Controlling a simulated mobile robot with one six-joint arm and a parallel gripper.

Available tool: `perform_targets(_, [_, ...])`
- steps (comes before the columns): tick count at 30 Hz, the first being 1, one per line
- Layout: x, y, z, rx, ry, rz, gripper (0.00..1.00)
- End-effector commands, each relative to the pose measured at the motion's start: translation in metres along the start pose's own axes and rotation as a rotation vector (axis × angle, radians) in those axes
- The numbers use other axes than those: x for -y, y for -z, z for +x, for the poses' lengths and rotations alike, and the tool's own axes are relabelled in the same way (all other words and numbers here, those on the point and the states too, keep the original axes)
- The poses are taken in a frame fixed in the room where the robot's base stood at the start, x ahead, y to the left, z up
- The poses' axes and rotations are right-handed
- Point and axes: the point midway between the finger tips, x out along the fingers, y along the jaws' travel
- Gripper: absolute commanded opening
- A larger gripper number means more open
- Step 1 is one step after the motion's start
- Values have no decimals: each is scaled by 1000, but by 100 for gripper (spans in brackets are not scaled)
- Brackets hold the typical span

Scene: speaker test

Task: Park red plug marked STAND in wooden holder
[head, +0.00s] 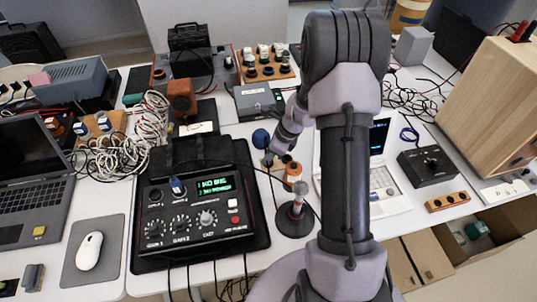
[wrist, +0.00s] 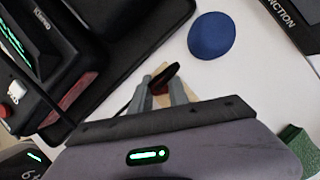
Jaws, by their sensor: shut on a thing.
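My gripper (wrist: 168,88) is shut on a dark red and black plug (wrist: 164,76), which lies tilted between the grey fingertips. No STAND marking is readable on it. A tan, wood-coloured piece (wrist: 161,98) shows just under the plug between the fingers; I cannot tell whether they touch. In the head view my gripper (head: 270,160) is low over the table, right of the black mixer, and the plug is too small to make out there. A small wooden block with holes (head: 447,201) lies at the right; I cannot tell whether it is the holder.
The black mixer (head: 197,205) stands left of my gripper. A blue round thing (wrist: 211,35) lies close beyond the fingertips. A stand with a dark round base (head: 294,222) and an orange part (head: 292,172) is close by. A laptop (head: 383,181) is behind my arm.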

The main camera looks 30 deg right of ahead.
Motion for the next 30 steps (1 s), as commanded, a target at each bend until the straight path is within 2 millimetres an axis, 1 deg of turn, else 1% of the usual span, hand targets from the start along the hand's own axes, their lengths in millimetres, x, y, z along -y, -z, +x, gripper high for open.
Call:
perform_targets(4, [0, 0, 0, 0, 0, 0, 0])
perform_targets(5, [0, 0, 0, 0, 0, 0, 25])
perform_targets(6, [0, 0, 0, 0, 0, 0, 33])
perform_targets(8, [0, 0, 0, 0, 0, 0, 44])
perform_targets(9, [0, 0, 0, 0, 0, 0, 46])
perform_targets(17, [0, 0, -1, 0, 0, 0, 46])
perform_targets(20, [0, -1, -11, 1, 1, 0, 46])
perform_targets(23, [1, -2, -33, 1, 3, 2, 46])
perform_targets(24, [1, -2, -44, 1, 4, 1, 46])
perform_targets(30, [1, -3, -99, 1, 3, 0, 46])
